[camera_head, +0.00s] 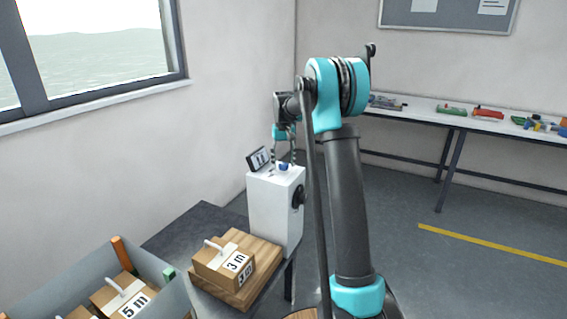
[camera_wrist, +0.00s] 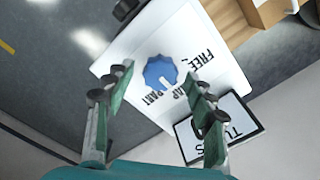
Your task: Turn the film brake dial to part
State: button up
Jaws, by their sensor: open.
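The film brake dial is a small blue scalloped knob (camera_wrist: 161,72) on top of a white box (camera_wrist: 208,50); it also shows in the head view (camera_head: 283,167). Printed words FREE, a partly hidden one ending in AP, and PART lie around the dial in the wrist view. My gripper (camera_wrist: 158,84) is open above the box top, its two fingers on either side of the dial and apart from it. In the head view my gripper (camera_head: 284,150) hangs pointing down over the box. A framed sign (camera_wrist: 220,126) stands beside the box top, partly hidden by a finger.
The box stands on a dark table (camera_head: 205,226) beside a wooden board (camera_head: 262,262) with a carton marked 3 m (camera_head: 224,258). A grey bin (camera_head: 170,290) with cartons is at lower left. A black knob (camera_head: 298,197) juts from the box's right side.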

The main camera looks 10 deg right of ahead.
jog(key=shift+f, duration=0.15)
jog(key=c, duration=1.2)
jog(key=shift+o, duration=0.2)
jog(key=shift+m, duration=0.3)
jog(key=m, duration=0.5)
jog(key=shift+m, duration=0.3)
jog(key=m, duration=0.5)
jog(key=shift+m, duration=0.3)
